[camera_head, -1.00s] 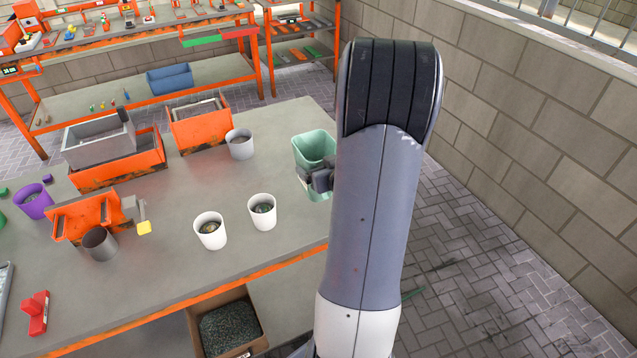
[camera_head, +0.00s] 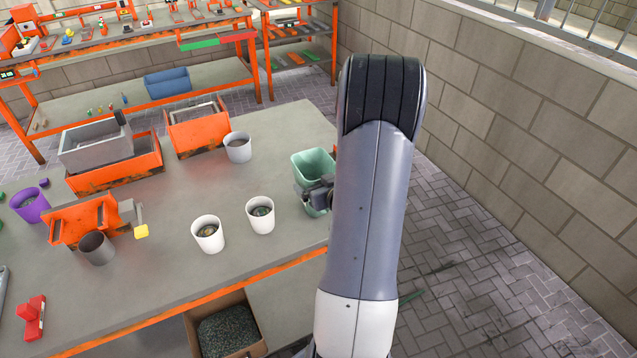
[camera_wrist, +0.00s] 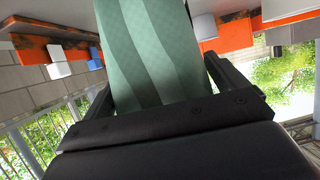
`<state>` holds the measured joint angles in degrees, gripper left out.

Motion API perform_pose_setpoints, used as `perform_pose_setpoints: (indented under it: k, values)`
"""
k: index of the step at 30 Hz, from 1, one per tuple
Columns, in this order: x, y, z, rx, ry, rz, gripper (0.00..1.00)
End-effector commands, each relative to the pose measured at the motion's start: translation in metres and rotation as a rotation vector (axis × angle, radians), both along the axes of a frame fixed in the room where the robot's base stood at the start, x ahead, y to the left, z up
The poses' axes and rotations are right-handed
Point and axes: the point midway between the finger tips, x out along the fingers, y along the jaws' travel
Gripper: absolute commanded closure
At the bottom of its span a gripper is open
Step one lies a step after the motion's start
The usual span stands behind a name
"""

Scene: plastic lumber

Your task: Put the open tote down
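The open tote (camera_head: 314,163) is a pale green, open-topped bin at the right edge of the grey worktable (camera_head: 190,265) in the head view. My gripper (camera_head: 318,190) is at its near side, partly hidden behind my arm. In the wrist view the tote's green wall (camera_wrist: 150,55) fills the space between the two dark fingers of my gripper (camera_wrist: 165,85), which is shut on it. The tote looks upright. I cannot tell whether its bottom touches the tabletop.
Orange bins (camera_head: 198,127) lie farther left. A brick wall (camera_head: 530,120) is at right. The tabletop between the cups and the tote is clear.

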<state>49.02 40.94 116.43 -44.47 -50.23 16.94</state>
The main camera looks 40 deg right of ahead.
Motion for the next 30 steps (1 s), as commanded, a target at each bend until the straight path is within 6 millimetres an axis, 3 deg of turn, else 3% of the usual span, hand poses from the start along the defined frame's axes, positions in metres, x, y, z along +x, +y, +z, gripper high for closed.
perform_pose_setpoints:
  k: [12, 30]
  values:
    - [0.0, 0.0, 0.005, 0.0, 0.0, 0.0, 0.0]
    - [-0.095, 0.021, 0.043, -0.001, -0.001, -0.004, 0.0]
